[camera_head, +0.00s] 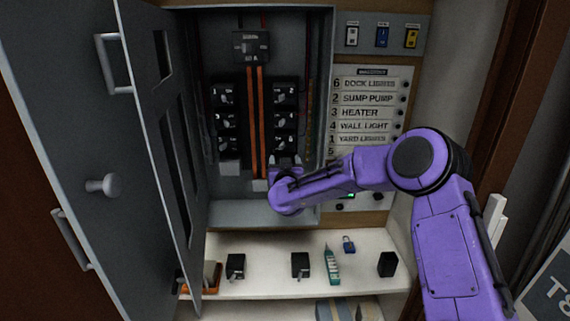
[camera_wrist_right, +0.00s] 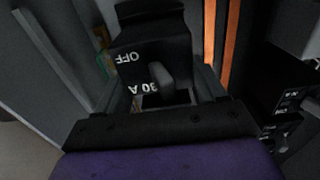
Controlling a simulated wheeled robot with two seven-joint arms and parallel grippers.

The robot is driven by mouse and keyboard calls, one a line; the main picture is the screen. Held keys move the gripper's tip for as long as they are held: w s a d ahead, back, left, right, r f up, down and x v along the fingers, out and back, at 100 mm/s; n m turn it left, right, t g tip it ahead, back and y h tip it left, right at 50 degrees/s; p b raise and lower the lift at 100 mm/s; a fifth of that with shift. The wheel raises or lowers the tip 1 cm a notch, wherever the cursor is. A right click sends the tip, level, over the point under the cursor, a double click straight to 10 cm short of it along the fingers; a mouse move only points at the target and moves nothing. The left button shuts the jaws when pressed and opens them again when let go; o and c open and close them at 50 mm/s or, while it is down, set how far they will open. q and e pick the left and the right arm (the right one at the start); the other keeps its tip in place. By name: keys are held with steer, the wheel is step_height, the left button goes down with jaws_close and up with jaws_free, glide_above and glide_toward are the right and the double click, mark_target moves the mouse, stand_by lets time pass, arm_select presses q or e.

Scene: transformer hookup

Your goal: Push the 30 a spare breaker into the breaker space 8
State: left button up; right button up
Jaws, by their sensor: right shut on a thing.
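The 30 A spare breaker (camera_wrist_right: 150,48) is black, with "OFF" and "30 A" upside down in the right wrist view. My right gripper (camera_wrist_right: 162,92) is shut on it, with one finger on each side. In the head view my right gripper (camera_head: 285,168) is at the lower end of the right breaker column, just right of the orange bars. The arm hides most of the breaker there. Breaker space 8 is hidden behind the gripper and breaker, so I cannot tell how far the breaker is seated. My left gripper is not in view.
The grey panel door (camera_head: 165,150) stands open at left. Breakers fill the upper left column (camera_head: 226,118) and right column (camera_head: 285,118), beside the orange bars (camera_head: 257,120). The shelf (camera_head: 270,283) below holds black breakers (camera_head: 300,265), a teal tester (camera_head: 331,265) and a blue padlock (camera_head: 348,244).

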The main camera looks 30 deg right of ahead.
steer(key=shift+x, duration=0.85)
steer(key=o, duration=1.2)
steer(key=shift+w, duration=0.1)
steer(key=p+v, duration=0.1)
steer(key=v, duration=0.4)
